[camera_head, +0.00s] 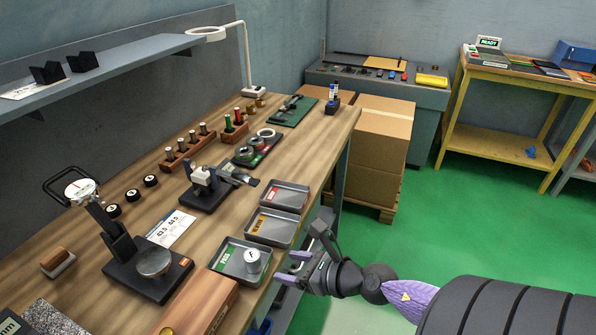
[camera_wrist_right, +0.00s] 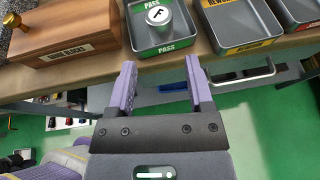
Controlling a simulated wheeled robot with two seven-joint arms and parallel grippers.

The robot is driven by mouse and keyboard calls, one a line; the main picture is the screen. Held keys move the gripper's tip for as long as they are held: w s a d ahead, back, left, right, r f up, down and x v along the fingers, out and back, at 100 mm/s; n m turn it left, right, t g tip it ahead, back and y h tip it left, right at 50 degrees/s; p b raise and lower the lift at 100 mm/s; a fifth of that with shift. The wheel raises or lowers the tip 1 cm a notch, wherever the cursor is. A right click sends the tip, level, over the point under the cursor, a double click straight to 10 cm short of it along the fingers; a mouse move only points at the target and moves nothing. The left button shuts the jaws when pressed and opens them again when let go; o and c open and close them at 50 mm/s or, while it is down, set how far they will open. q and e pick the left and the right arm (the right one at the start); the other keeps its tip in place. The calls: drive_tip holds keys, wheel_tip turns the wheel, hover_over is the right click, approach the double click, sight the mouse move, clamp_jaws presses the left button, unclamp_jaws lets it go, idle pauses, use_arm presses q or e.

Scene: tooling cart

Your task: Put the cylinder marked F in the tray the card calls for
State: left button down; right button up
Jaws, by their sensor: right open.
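The silver cylinder marked F (camera_head: 252,260) stands upright in the tray with the green PASS label (camera_head: 233,271). In the right wrist view, the F shows on top of the cylinder (camera_wrist_right: 158,15), inside the PASS tray (camera_wrist_right: 140,42). The tray with the yellow label (camera_head: 270,230) is beside it, and the tray with the red label (camera_head: 286,196) is farther back. A white card (camera_head: 171,229) with small, hard-to-read numbers lies on the bench. My right gripper (camera_head: 292,268) is open and empty, off the bench's front edge, apart from the cylinder. My left gripper is out of view.
A wooden gauge block box (camera_head: 200,303) sits left of the PASS tray. A dial gauge stand (camera_head: 150,265) and a black fixture (camera_head: 205,188) stand behind the trays. A bar handle (camera_wrist_right: 240,80) is below the bench edge. Green floor is free to the right.

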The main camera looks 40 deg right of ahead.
drive_tip(key=s+d+f+m+g+h, duration=0.1)
drive_tip(key=s+f+m+g+h, duration=0.1)
drive_tip(key=s+f+m, duration=0.4)
drive_tip(key=s+f+m+g+h, duration=0.1)
drive_tip(key=s+f+m, duration=0.2)
drive_tip(key=f+m, duration=0.65)
drive_tip(key=s+d+f+m+g+h, duration=0.1)
drive_tip(key=s+f+m+g+h, duration=0.1)
drive_tip(key=s+f+m, duration=0.35)
drive_tip(key=s+a+f+m+g, duration=0.3)
drive_tip(key=s+a+f+m, duration=0.2)
drive_tip(key=s+m, duration=0.2)
drive_tip(key=s+a+f+m+g+y+b, duration=0.1)
drive_tip(key=s+a+f+m+g, duration=0.3)
drive_tip(key=s+a+f+m, duration=0.2)
drive_tip(key=shift+s+a+f+m, duration=0.25)
drive_tip(key=shift+s+m, duration=0.7)
drive_tip(key=shift+m, duration=0.35)
